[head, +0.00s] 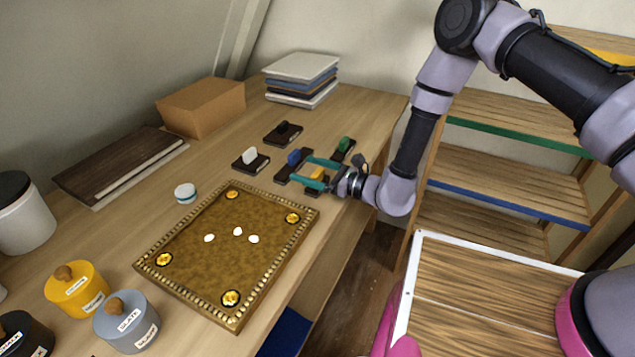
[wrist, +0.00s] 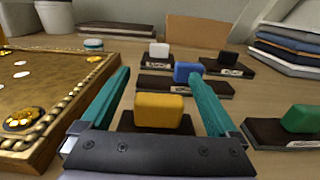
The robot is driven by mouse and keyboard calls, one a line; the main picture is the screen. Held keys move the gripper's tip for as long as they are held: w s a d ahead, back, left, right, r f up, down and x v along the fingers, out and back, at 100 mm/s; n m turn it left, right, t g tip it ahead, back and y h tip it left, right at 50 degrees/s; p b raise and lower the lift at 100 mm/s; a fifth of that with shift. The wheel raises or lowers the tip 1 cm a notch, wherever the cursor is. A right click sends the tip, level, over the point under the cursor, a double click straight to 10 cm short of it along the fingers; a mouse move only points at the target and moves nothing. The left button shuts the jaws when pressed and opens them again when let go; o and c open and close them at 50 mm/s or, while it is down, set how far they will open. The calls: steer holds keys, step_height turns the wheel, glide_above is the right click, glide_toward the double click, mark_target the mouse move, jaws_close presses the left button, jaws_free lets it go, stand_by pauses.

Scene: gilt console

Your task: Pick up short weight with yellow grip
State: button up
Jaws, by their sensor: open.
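The weight with the yellow grip (head: 317,174) stands on the wooden console top, partly hidden by my gripper in the head view. In the wrist view its yellow block grip (wrist: 158,106) sits on a dark base, whose near part is hidden behind my gripper's body. My gripper (head: 307,173) is open, reaching in low from the right. In the wrist view my gripper's teal fingers (wrist: 160,76) extend on either side of the yellow grip, with gaps on both sides. The fingers do not close on it.
A blue-grip weight (wrist: 187,73) with a longer base lies just beyond. White-grip (head: 250,157), black-grip (head: 284,130) and green-grip (head: 344,146) weights stand around. A gilt-edged board (head: 190,248) is close on the left. Books (head: 301,79) and a box (head: 201,107) are at the back.

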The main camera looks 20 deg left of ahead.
steer(key=shift+a, duration=0.3)
jaws_close()
steer(key=shift+r, duration=0.15)
